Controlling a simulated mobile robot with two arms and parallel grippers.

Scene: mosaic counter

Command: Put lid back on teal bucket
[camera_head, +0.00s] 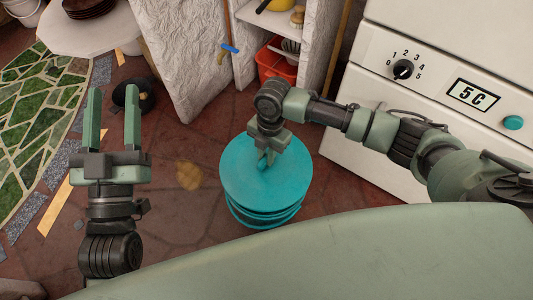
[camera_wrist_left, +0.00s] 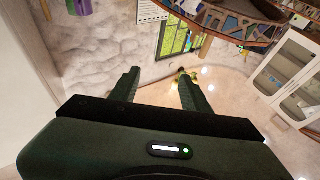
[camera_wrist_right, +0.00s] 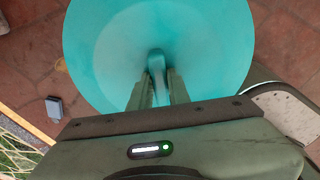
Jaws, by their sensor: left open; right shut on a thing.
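The teal lid (camera_head: 285,187) is a round disc over the teal bucket (camera_head: 265,218), whose ribbed side shows below the lid's front edge in the head view. I cannot tell whether the lid is fully seated. My right gripper (camera_head: 265,158) is shut on the lid's small handle, and the lid fills the upper part of the right wrist view (camera_wrist_right: 105,50). The handle (camera_wrist_right: 155,62) stands between the fingers there. My left gripper (camera_head: 112,120) is open and empty, raised to the left of the bucket, with fingers pointing away. The left wrist view does not show the bucket.
A white appliance with a dial (camera_head: 403,69) stands to the right of the bucket. A shelf with a red bin (camera_head: 277,62) is behind it. A dark round object (camera_head: 140,96) lies beyond my left gripper. Reddish tiled floor (camera_head: 190,225) is open left of the bucket.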

